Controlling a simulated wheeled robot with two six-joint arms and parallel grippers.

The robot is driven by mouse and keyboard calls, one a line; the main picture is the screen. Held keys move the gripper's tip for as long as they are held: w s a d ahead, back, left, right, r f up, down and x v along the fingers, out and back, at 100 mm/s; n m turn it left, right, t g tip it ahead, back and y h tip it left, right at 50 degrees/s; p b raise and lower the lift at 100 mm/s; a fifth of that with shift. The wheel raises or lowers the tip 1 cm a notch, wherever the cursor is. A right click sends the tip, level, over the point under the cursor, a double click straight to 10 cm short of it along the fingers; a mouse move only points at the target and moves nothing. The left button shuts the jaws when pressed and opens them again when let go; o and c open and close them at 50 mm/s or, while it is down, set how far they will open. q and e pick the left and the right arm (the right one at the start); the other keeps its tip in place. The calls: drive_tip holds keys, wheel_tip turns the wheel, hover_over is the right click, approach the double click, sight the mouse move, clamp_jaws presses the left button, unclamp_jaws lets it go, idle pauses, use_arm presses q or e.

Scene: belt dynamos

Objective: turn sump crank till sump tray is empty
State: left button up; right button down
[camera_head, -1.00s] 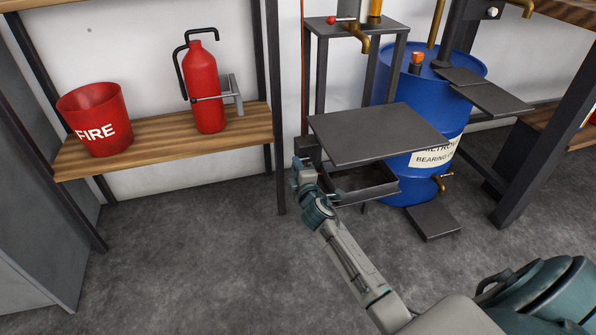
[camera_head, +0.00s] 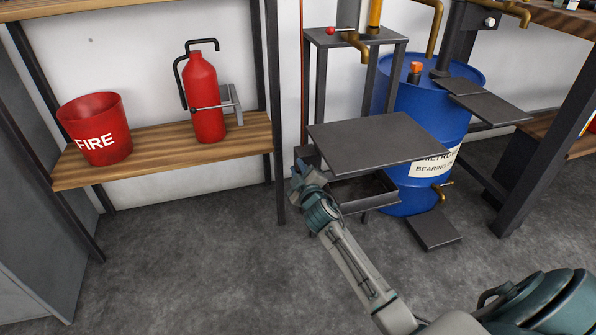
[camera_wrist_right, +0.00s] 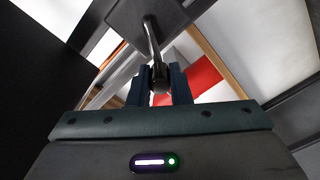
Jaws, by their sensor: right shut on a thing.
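The sump tray (camera_head: 372,202) is a dark, shallow open tray low under a grey plate in the head view. The plate and my wrist hide part of it, and I cannot tell how much liquid is inside. My right gripper (camera_head: 300,172) is at the tray's left end, beside a small dark box. In the right wrist view, the gripper (camera_wrist_right: 161,82) is shut on the dark knob of the sump crank (camera_wrist_right: 153,42), whose thin arm runs up from between the fingers. In the head view the crank is hidden behind my wrist. My left gripper is not in view.
A grey plate (camera_head: 380,138) juts out just above the tray. A blue drum (camera_head: 425,120) stands behind, with a small brass tap and a dark floor plate (camera_head: 433,230). A shelf at left holds a red FIRE bucket (camera_head: 95,130) and extinguisher (camera_head: 205,100). Front floor is clear.

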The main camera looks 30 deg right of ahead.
idle(0.3)
drive_tip(key=c, duration=1.3)
unclamp_jaws()
drive_tip(key=shift+d, duration=0.1)
drive_tip(key=p+v, duration=0.1)
drive_tip(key=v, duration=1)
drive_tip(key=shift+p, duration=0.3)
